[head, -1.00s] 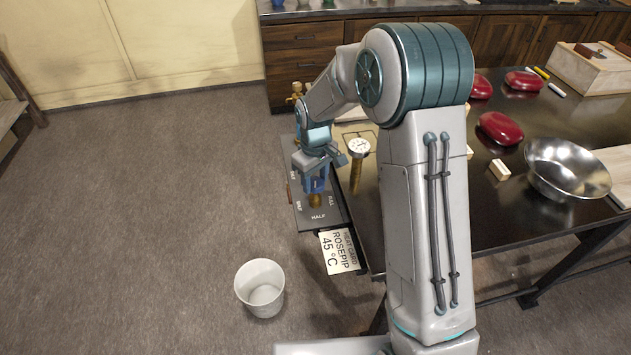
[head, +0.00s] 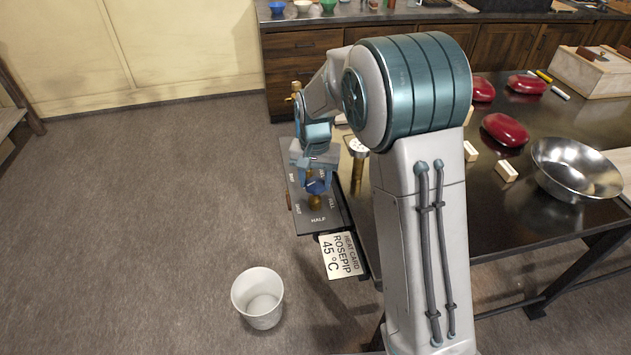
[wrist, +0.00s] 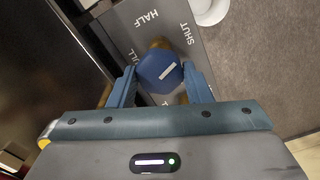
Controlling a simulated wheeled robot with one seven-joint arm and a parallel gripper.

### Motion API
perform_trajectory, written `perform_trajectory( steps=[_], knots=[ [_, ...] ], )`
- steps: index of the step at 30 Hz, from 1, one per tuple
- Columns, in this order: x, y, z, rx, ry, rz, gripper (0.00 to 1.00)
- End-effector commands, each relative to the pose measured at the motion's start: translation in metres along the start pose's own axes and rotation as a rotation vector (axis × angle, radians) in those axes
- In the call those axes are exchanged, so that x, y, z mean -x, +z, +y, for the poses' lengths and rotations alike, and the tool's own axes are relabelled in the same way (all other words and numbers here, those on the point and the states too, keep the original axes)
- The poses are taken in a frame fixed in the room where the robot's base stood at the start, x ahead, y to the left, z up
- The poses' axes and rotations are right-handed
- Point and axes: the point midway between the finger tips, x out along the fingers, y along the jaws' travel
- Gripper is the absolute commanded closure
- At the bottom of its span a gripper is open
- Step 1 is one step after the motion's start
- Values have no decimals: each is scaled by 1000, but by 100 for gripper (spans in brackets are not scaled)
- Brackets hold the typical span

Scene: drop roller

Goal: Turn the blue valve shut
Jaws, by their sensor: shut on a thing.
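The blue valve (wrist: 160,72) is a rounded knob with a white line on top. In the wrist view the line slants up and right, roughly toward the SHUT label (wrist: 188,33); HALF and FULL labels are to the left. My gripper (wrist: 160,84) is shut on the knob, one finger on each side. In the head view my gripper (head: 316,176) points down over the blue valve (head: 319,187), partly hiding it. A brass part (head: 316,202) shows just in front of the knob, on the dark labelled panel (head: 336,219).
A white bucket (head: 258,297) stands on the floor below. A dial gauge (head: 357,147) rises beside my gripper. The table to the right holds a metal bowl (head: 574,168) and red objects.

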Motion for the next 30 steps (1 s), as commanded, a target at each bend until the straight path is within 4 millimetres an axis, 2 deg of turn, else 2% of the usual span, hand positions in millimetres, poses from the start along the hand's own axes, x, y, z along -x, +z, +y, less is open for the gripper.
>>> perform_trajectory(
  steps=[6,15,30],
  knots=[
    [1,-1,-1,-180,-2,4,78],
    [2,-1,-1,-349,-3,4,78],
    [2,-1,-1,-423,-4,4,78]
  ],
)
